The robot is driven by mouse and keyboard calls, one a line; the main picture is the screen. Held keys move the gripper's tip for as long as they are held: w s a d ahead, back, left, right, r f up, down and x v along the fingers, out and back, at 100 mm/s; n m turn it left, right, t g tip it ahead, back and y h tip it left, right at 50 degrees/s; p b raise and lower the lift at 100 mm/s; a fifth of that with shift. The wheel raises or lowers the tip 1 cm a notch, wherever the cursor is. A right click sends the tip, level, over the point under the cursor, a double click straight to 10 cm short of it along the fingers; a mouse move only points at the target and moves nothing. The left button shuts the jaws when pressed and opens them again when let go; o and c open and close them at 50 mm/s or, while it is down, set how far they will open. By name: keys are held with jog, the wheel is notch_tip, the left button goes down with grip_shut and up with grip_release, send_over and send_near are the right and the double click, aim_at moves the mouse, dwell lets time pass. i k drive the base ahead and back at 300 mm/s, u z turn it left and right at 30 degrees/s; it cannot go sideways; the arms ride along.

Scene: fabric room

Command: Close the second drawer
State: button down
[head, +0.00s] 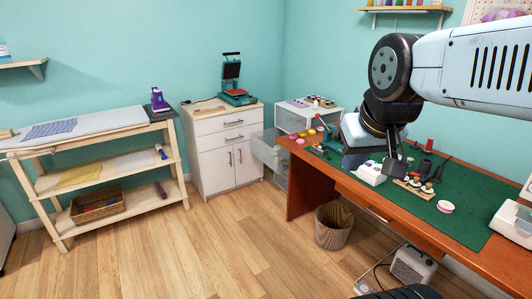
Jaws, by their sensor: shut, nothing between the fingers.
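A small white drawer unit (291,122) stands behind the far left end of the desk. A clear plastic drawer (268,150) juts out from it to the left, pulled open, toward the white cabinet. More of the unit's clear front shows below this drawer, but the desk hides much of it, so I cannot tell which drawer is which. My gripper (354,162) is shut and empty, low over the far part of the desk, right of the open drawer and apart from it. My wrist partly hides it.
A white cabinet (216,160) with closed drawers and doors stands left of the drawer unit. The desk (303,160) carries a green mat (470,220), spools and small tools. A wicker basket (334,226) stands beside the desk. A wooden shelf table (110,165) is at left; the middle floor is clear.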

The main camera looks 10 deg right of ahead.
aim_at(278, 168)
jog(key=z, duration=0.4)
jog(key=i, duration=1.75)
jog(key=u, duration=0.6)
